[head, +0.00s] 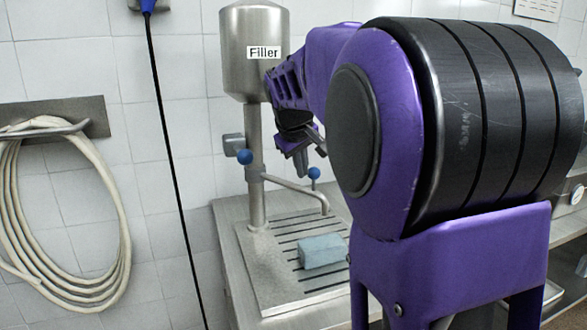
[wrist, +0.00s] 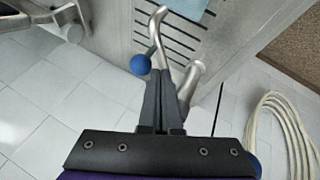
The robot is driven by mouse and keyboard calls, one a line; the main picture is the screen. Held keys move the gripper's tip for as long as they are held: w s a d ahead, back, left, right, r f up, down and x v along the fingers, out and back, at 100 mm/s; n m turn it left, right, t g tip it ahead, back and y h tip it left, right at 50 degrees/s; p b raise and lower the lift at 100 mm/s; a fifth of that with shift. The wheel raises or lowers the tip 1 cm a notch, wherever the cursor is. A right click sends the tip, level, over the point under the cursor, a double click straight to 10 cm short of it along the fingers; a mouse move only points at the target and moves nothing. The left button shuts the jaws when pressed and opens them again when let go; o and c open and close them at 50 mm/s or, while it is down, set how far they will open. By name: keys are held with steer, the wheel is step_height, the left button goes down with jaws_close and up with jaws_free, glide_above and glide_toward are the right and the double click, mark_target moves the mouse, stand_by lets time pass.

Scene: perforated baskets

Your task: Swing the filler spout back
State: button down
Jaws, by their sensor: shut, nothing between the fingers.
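The grey metal filler (head: 255,52), labelled "Filler", stands on a column (head: 255,190). Its thin bent spout (head: 290,188) reaches right from the column over a slotted drip tray, with its end turned down. A blue ball knob (head: 314,173) stands up from the spout. My gripper (head: 303,168) is shut and empty, just above the spout near this knob. In the wrist view my shut fingers (wrist: 169,72) point towards the spout (wrist: 155,30), with a blue knob (wrist: 141,64) close on their left. I cannot tell whether they touch it. The fingers partly cover the spout there.
A second blue ball (head: 245,157) sits beside the column. A light blue block (head: 322,250) lies on the slotted drip tray (head: 262,270). A coiled hose (head: 120,225) hangs on the left wall and a black cord (head: 165,130) hangs nearby. My arm covers the counter's right side.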

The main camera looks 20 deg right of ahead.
steer(key=shift+w+d, duration=0.1)
steer(key=shift+d, duration=0.2)
